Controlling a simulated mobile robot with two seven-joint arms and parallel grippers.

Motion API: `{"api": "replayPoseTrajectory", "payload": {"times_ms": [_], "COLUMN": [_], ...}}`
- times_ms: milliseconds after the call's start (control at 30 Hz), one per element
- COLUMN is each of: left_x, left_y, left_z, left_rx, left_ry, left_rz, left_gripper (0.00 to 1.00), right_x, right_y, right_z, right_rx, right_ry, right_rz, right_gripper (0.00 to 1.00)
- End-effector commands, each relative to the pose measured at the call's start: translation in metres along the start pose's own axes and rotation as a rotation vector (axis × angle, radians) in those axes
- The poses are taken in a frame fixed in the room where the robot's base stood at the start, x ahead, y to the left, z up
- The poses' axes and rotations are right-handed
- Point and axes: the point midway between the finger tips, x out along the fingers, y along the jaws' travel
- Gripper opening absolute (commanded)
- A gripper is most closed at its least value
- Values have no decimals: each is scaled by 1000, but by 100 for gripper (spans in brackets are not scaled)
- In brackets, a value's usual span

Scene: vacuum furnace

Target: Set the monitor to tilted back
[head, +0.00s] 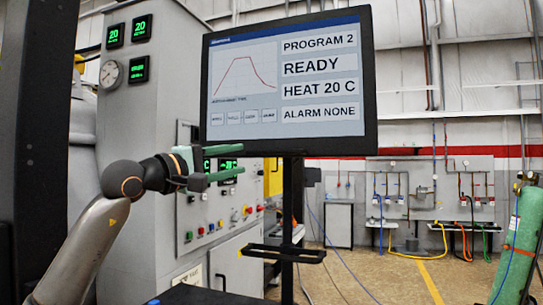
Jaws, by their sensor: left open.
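The monitor (290,82) has a dark frame and a lit screen showing a curve, "PROGRAM 2", "READY", "HEAT 20 C" and "ALARM NONE". It stands on a black post (291,205) in the middle of the head view. From this front view I cannot tell its exact tilt. My left gripper (215,163) is open, with greenish fingers pointing right, near the monitor's lower left corner. The fingers show just below and left of that corner; I see nothing between them. Whether they touch the monitor is unclear. My right gripper is not in view.
A grey furnace cabinet (165,90) with green displays, a gauge and coloured buttons stands behind my left arm. A black bracket (283,252) sticks out low on the post. A green gas cylinder (518,240) stands at the far right. The floor between post and cylinder looks mostly open.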

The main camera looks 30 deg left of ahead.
Motion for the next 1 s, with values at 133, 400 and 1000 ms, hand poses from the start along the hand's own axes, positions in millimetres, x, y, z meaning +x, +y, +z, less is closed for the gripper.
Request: {"api": "replayPoseTrajectory", "payload": {"times_ms": [133, 400, 1000], "left_x": [24, 81, 120], "left_y": [3, 4, 0], "left_z": [2, 3, 3], "left_rx": [-4, -8, -4], "left_ry": [-6, -8, -6], "left_rz": [0, 1, 1], "left_gripper": [45, 45, 45], "right_x": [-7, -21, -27], "right_y": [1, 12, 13], "right_z": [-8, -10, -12], "right_rx": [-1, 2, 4], "right_ry": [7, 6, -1], "right_rz": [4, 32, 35], "right_gripper": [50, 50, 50]}}
